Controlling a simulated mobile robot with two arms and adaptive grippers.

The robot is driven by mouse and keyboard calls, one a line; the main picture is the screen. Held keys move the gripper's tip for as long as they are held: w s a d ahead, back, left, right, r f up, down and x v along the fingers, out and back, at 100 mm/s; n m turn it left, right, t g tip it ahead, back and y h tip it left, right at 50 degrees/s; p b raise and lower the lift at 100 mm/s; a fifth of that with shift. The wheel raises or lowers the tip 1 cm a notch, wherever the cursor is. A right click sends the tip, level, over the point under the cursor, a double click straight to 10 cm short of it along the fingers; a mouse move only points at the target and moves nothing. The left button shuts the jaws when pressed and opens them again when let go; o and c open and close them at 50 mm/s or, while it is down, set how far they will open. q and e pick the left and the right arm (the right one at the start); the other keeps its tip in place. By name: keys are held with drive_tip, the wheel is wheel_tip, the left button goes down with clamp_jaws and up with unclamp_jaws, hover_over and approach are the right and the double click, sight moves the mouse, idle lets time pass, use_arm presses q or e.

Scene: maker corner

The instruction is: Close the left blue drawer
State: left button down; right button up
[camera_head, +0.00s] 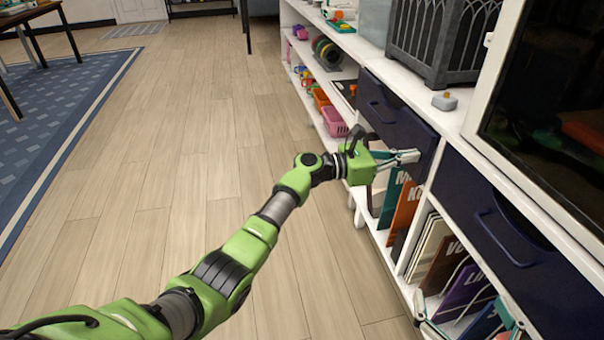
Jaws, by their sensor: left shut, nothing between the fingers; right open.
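The left blue drawer (408,132) is a dark navy front with a bar handle (381,112), set under the white shelf top. Its front looks close to flush with the cabinet; I cannot tell whether a small gap is left. My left gripper (415,156) is shut and empty, its fingertips at the lower right part of this drawer front, seemingly touching it. My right gripper (463,312) shows only as fingertips at the bottom right edge, spread open and empty, in front of the lower shelf. The right blue drawer (540,262) looks shut.
Upright folders (405,207) fill the open shelf below the drawers. A pink basket (334,122) and a filament spool (328,52) sit further along. A dark lantern-like box (440,42) and a large framed screen (560,120) stand on top. The wooden floor (160,180) at left is clear.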

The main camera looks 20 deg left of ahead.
use_arm(q)
drive_tip(key=shift+b+x, duration=0.35)
drive_tip(key=shift+x, duration=0.9)
use_arm(e)
drive_tip(key=r+t, duration=0.2)
drive_tip(key=r, duration=0.1)
drive_tip(key=w+a+r, duration=0.1)
drive_tip(key=r, duration=0.1)
drive_tip(key=shift+a+r+t+y, duration=0.1)
drive_tip(key=shift+t+y, duration=0.3)
use_arm(q)
drive_tip(key=shift+r, duration=0.3)
